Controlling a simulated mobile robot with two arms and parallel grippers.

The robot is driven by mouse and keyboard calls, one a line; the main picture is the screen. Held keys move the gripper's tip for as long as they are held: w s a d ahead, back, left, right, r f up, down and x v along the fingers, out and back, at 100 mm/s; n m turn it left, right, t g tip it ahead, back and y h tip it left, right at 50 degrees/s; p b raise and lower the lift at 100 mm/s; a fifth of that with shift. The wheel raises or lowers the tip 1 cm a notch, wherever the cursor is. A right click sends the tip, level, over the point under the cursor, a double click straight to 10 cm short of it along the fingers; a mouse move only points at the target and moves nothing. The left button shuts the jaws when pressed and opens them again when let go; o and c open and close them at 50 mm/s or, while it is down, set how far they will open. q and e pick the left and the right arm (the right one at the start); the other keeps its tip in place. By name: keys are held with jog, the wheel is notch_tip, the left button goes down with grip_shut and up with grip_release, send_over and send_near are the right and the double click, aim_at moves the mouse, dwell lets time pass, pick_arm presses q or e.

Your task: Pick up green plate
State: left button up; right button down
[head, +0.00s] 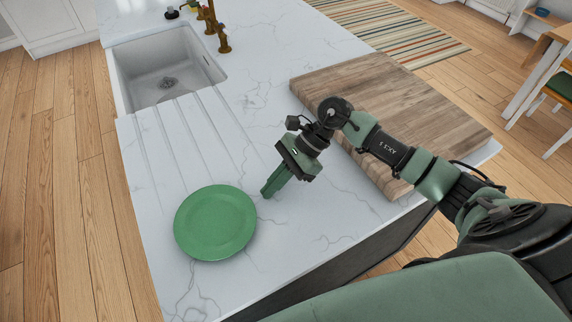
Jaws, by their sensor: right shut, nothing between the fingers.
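The green plate (215,223) is round and lies flat on the white marble counter (203,303), near its front left corner. My right gripper (267,193) is just beyond the plate's right rim, with its green fingers pointing down and left. The fingers are together and hold nothing. A small gap seems to separate the fingertips from the plate's rim. My left gripper is not in view.
A wooden board (395,105) lies on the counter to the right, under my right arm. A sink (160,68) with grooves beside it and brass taps (217,30) are at the back left. Free counter surrounds the plate.

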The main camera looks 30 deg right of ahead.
aim_at(195, 229)
jog(key=shift+a+r+p, duration=0.15)
jog(key=shift+a+p, duration=0.35)
jog(key=shift+a, duration=0.9)
jog(key=a+b, duration=0.2)
jog(key=a, duration=0.2)
jog(key=a+b, duration=0.2)
jog(key=a, duration=0.3)
jog(key=a+b, duration=0.2)
jog(key=a, duration=0.2)
jog(key=shift+s+a+f+b, duration=0.2)
jog(key=shift+s+b, duration=0.1)
jog(key=shift+b, duration=0.1)
jog(key=shift+a+r, duration=0.15)
jog(key=shift+a, duration=0.15)
